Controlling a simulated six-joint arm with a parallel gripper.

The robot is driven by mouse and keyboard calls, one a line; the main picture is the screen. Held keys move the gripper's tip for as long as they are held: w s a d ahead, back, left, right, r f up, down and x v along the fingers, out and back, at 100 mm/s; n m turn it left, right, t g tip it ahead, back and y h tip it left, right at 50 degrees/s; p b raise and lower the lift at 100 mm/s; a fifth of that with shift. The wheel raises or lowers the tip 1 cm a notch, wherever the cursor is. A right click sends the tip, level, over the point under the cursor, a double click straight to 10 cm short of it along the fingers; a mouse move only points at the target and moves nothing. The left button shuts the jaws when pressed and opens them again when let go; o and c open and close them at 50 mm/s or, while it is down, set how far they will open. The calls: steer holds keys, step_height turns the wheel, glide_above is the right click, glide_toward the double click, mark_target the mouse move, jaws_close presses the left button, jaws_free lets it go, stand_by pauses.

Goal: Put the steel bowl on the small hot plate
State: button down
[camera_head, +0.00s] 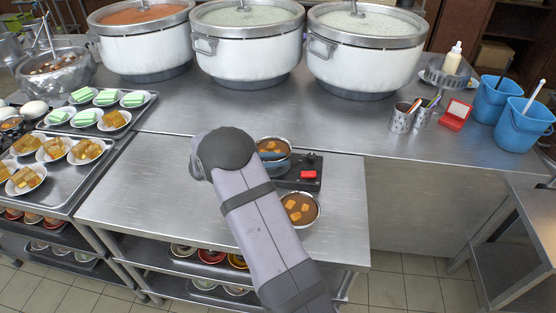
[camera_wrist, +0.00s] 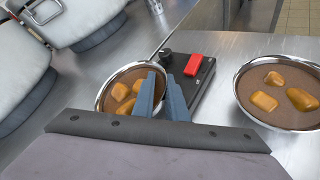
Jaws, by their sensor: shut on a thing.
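A steel bowl of brown broth with orange-brown pieces (camera_head: 275,143) is partly hidden behind my arm in the head view. It also shows left of centre in the wrist view (camera_wrist: 119,88). My gripper (camera_wrist: 164,88) is shut on its rim, on the side towards the hot plate's controls. The small black hot plate (camera_head: 287,182) has a dark knob and a red part on its right side. The bowl is at or over its left part; I cannot tell whether it rests there or hangs just above.
A second, similar bowl (camera_head: 301,209) stands on the steel table (camera_head: 140,195) in front of the hot plate. Large white stockpots (camera_head: 245,55) line the back. Trays of small plates (camera_head: 75,155) are at left. Cutlery holders (camera_head: 401,118) and blue buckets (camera_head: 522,125) are at right.

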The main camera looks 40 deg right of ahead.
steer(key=shift+f, duration=0.15)
steer(key=c, duration=1.7)
jaws_free()
steer(key=shift+f, duration=0.1)
steer(key=shift+c, duration=1.4)
steer(key=shift+a, duration=0.15)
steer(key=shift+p+v, duration=0.65)
steer(key=shift+v, duration=1.75)
